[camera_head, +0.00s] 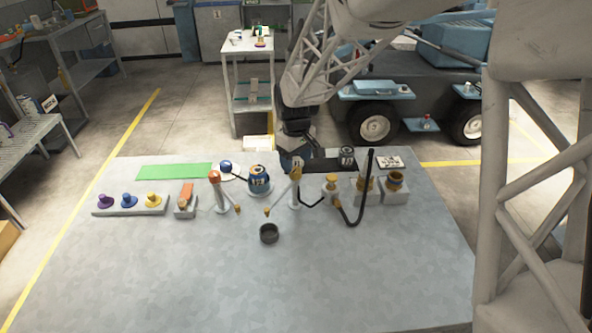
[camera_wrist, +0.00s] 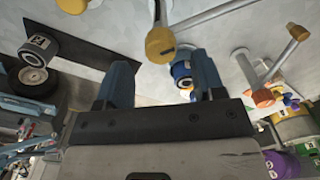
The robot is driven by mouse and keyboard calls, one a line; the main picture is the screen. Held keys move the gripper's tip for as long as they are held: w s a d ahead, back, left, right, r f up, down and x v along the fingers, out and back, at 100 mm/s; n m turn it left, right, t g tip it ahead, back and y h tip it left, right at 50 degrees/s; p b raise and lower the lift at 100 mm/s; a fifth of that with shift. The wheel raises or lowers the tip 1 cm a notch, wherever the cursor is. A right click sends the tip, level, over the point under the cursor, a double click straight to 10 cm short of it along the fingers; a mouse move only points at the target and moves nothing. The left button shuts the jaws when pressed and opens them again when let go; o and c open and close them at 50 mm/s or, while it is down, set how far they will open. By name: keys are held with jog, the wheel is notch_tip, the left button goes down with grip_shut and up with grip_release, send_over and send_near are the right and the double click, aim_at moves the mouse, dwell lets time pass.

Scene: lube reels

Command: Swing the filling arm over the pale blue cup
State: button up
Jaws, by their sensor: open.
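A white post with a yellow top (camera_head: 296,165) stands mid-table. A slim pale arm runs from it down and left to an orange tip (camera_head: 267,211), just behind a small dark grey cup (camera_head: 269,234). A second post with an orange-red top (camera_head: 214,176) stands to the left, with its own short arm; I cannot tell which is the filling arm. I make out no clearly pale blue cup. My gripper (camera_head: 291,160) is behind the yellow-topped post. In the wrist view it is open (camera_wrist: 160,72), with a yellow cap (camera_wrist: 160,44) beyond and between the fingers; I see no contact.
A blue labelled can (camera_head: 259,181) stands left of the white post. To the right are yellow-topped fittings (camera_head: 332,182), a black curved hose (camera_head: 360,205) and a block with a dark-gold cup (camera_head: 396,181). Coloured knobs (camera_head: 129,203) line the left.

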aim_at(296, 170)
jog(key=shift+f, duration=2)
jog(key=shift+c, duration=0.2)
grip_shut()
